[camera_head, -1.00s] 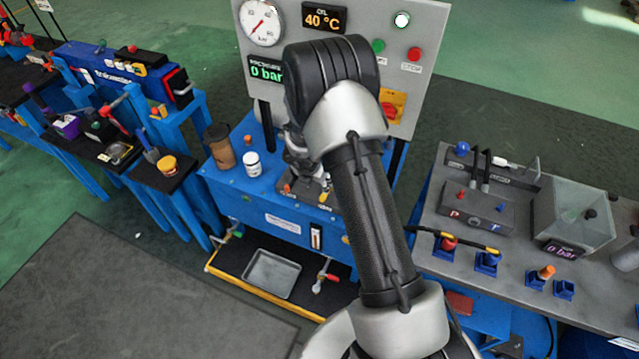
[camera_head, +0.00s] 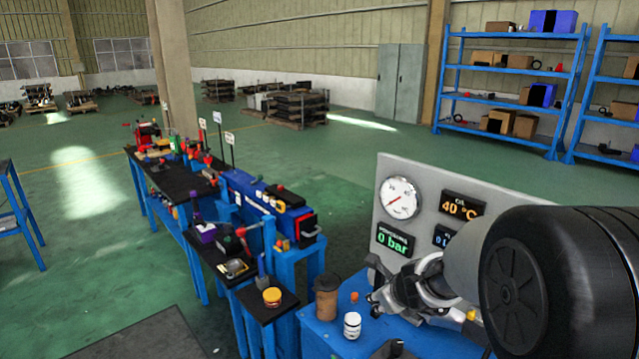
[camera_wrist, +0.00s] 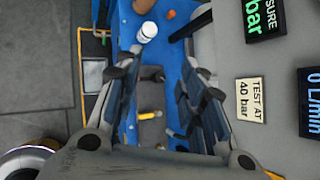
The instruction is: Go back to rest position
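My gripper (camera_head: 388,288) is raised above the blue test stand (camera_head: 330,336), in front of its grey gauge panel (camera_head: 385,180) in the head view. In the wrist view my gripper (camera_wrist: 162,75) has its two dark fingers spread apart with nothing held between them. Beyond the fingers lie the blue stand top and small grey and yellow fittings (camera_wrist: 150,114). My own arm covers the right part of the panel in the head view.
A brown cup (camera_head: 327,298) and a white jar (camera_head: 352,326) stand on the blue stand close below my gripper. Black-topped benches with tools (camera_head: 215,255) are on the left. Blue shelves (camera_head: 515,80) stand far back. Green floor is open behind.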

